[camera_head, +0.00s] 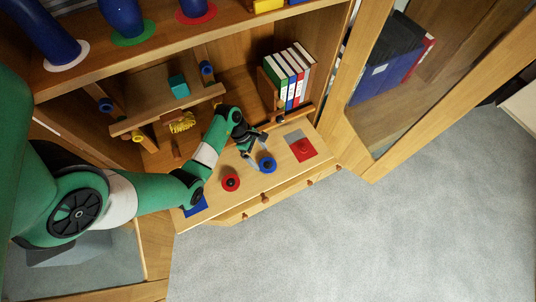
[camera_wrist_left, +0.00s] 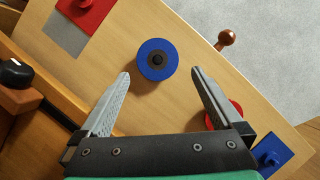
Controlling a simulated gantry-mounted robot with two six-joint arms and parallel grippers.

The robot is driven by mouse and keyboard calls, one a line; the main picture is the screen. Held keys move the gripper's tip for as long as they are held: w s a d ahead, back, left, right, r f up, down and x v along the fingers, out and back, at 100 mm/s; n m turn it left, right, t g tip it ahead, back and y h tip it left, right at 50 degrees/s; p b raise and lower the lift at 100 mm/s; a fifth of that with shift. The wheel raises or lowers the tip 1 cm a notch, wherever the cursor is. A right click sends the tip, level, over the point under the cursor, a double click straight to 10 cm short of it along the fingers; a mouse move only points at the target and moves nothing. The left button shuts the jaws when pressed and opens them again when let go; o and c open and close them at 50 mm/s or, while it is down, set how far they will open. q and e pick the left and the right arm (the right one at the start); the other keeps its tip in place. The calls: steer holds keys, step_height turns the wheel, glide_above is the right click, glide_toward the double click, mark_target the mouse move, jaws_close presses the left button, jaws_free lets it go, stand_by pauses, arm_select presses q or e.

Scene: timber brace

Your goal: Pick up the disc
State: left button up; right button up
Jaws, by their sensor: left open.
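A blue disc (camera_head: 267,165) with a dark centre lies on the light wooden board (camera_head: 250,195). It also shows in the left wrist view (camera_wrist_left: 157,52), just beyond and between the fingertips. A red disc (camera_head: 231,183) with a dark centre lies to its left on the board; in the wrist view it is partly hidden behind the right finger. My left gripper (camera_head: 257,160) is open and empty, pointing down at the board by the blue disc. In the wrist view the left gripper (camera_wrist_left: 161,73) has its fingers wide apart. My right gripper is not in view.
A red square piece (camera_head: 303,150) lies right of the discs and a blue square piece (camera_head: 196,208) at the board's left end. Wooden knobs line the front edge. Behind are books (camera_head: 288,78) and a shelf with a teal cube (camera_head: 179,87). A cabinet door stands open at right.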

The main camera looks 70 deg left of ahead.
mark_target(267, 164)
arm_select(q)
steer(key=b+x, duration=0.3)
steer(key=x, duration=0.2)
steer(key=shift+w+f+b, duration=0.2)
steer(key=shift+f+b, duration=0.15)
steer(key=shift+f, duration=0.05)
steer(key=shift+a+r, duration=0.1)
steer(key=c, duration=1.1)
steer(key=shift+r, duration=0.15)
